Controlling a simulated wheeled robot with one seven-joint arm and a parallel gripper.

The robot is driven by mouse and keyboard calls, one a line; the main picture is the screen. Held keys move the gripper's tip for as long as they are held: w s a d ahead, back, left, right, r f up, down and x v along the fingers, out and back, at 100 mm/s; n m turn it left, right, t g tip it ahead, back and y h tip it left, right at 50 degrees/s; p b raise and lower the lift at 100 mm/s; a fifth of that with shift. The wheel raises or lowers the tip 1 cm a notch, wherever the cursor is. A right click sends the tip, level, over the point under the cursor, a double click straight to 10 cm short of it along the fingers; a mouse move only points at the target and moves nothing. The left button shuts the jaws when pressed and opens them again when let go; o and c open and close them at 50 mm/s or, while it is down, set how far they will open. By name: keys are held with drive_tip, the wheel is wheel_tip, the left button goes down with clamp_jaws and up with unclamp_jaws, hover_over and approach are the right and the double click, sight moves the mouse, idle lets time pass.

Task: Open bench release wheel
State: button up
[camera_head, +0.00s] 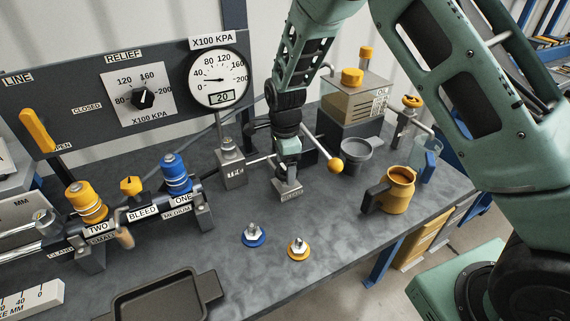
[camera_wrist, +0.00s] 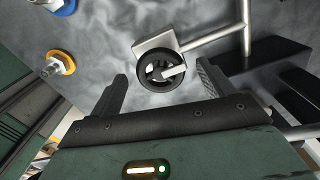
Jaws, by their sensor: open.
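The release wheel (camera_wrist: 144,75) is a small black spoked hand wheel on a grey metal valve block (camera_wrist: 156,43), with a pipe running off to the right in the wrist view. My gripper (camera_wrist: 165,84) is open, with one dark finger on each side of the wheel and gaps showing between fingers and rim. How far the fingertips are from the wheel in depth I cannot tell. In the head view my gripper (camera_head: 288,164) points down just above the valve block (camera_head: 288,190), which has a small label on its front. The wheel is hidden there behind my gripper.
A lever with a yellow ball (camera_head: 336,165) stands close right of my gripper. A grey cup (camera_head: 355,152) and a yellow mug (camera_head: 398,190) are further right. A blue coupler (camera_head: 253,236) and a yellow coupler (camera_head: 298,249) stand in front. The gauge (camera_head: 218,78) needle points left.

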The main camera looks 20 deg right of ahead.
drive_tip(key=shift+f, duration=0.45)
drive_tip(key=c, duration=1)
